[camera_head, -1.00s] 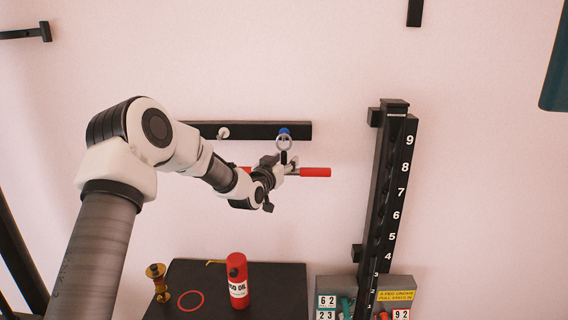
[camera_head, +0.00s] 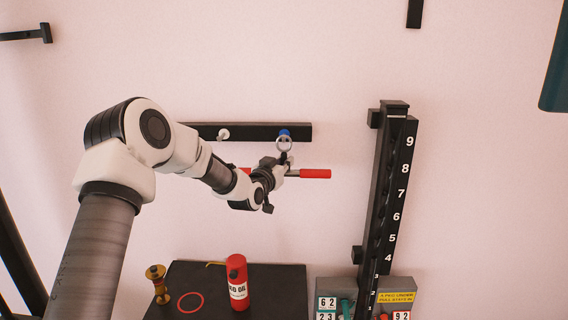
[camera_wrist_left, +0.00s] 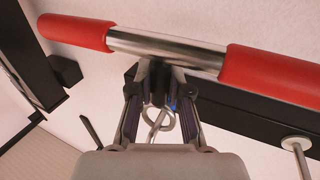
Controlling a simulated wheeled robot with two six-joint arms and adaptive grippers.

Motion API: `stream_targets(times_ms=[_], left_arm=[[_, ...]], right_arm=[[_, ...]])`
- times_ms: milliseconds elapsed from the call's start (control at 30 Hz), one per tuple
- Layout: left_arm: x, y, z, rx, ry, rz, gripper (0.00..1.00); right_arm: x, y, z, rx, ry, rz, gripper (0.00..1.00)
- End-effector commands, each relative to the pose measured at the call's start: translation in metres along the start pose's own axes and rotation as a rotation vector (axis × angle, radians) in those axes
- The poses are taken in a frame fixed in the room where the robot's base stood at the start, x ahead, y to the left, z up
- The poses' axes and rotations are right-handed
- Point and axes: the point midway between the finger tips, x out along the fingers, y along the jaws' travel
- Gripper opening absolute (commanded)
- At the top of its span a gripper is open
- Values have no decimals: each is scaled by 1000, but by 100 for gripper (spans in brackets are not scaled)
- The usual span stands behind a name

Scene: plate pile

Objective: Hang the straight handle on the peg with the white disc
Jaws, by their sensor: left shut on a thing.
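The straight handle (camera_head: 315,173) is a silver bar with red grips; it also shows across the top of the left wrist view (camera_wrist_left: 165,48). My left gripper (camera_head: 284,162) is shut on the handle near its middle, with its fingers (camera_wrist_left: 160,78) below the bar. A metal ring (camera_head: 284,144) shows by the blue-disc peg (camera_head: 285,132); whether it is around that peg I cannot tell. The peg with the white disc (camera_head: 223,134) is to the left on the same rail, and to the right in the wrist view (camera_wrist_left: 297,143). My right gripper is not visible.
The black rail (camera_head: 255,130) is on the pale wall. A numbered black post (camera_head: 389,200) stands to the right. Below, a dark table (camera_head: 275,285) bears a red bottle (camera_head: 238,285), a brass piece (camera_head: 157,286) and a red ring (camera_head: 191,310). Wall between rail and post is clear.

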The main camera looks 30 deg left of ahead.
Motion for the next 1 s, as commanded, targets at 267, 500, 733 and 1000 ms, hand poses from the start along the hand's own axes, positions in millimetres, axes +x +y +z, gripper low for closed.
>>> stream_targets(times_ms=[267, 500, 733, 1000], left_arm=[[0, 0, -12, 0, 4, 0, 0], [0, 0, -21, 0, 3, 0, 0], [0, 0, -21, 0, 3, 0, 0], [-8, 3, -21, 0, 4, 0, 0]], right_arm=[[-6, 0, 0, 0, 0, 0, 40], [-10, 0, 0, 0, 0, 0, 40], [-10, 0, 0, 0, 0, 0, 40], [-8, 0, 0, 0, 0, 0, 40]])
